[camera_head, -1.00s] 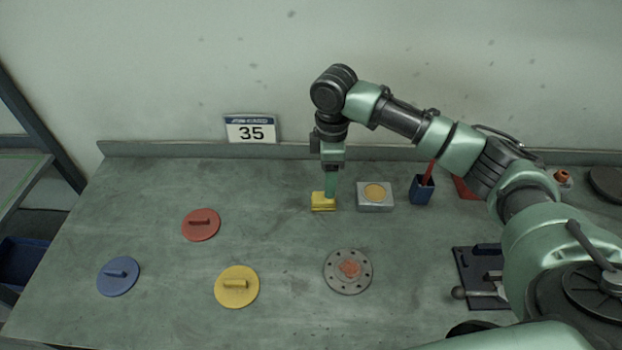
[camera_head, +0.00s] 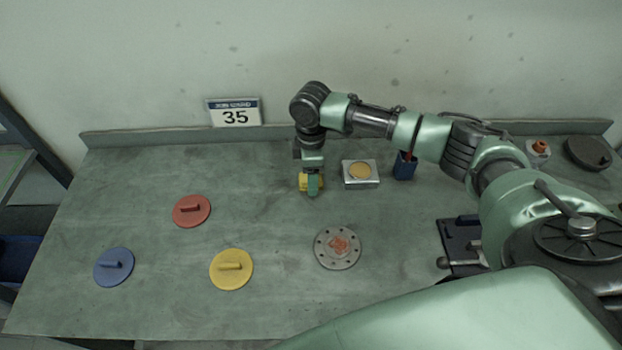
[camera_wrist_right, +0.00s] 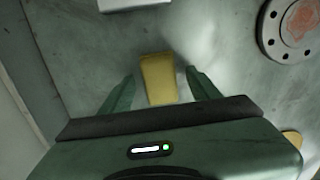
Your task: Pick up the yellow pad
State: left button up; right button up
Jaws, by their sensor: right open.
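The yellow pad (camera_head: 303,183), a small block, lies on the bench toward the back, partly hidden by my right gripper (camera_head: 313,190) in the head view. In the right wrist view the yellow pad (camera_wrist_right: 158,74) sits between the two open green fingers of my right gripper (camera_wrist_right: 160,80). A gap shows on each side of it, and neither finger clearly touches it. My left gripper is not in view.
A grey box with a yellow round top (camera_head: 360,173) and a blue cup (camera_head: 404,167) stand to the right of the pad. A round bolted flange (camera_head: 338,248) lies in front. Red (camera_head: 191,211), yellow (camera_head: 231,269) and blue (camera_head: 114,267) discs lie left, with clear bench between.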

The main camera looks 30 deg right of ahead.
grip_shut()
notch_tip(320, 180, up, 20)
jog(key=b, duration=0.3)
dwell(0.4)
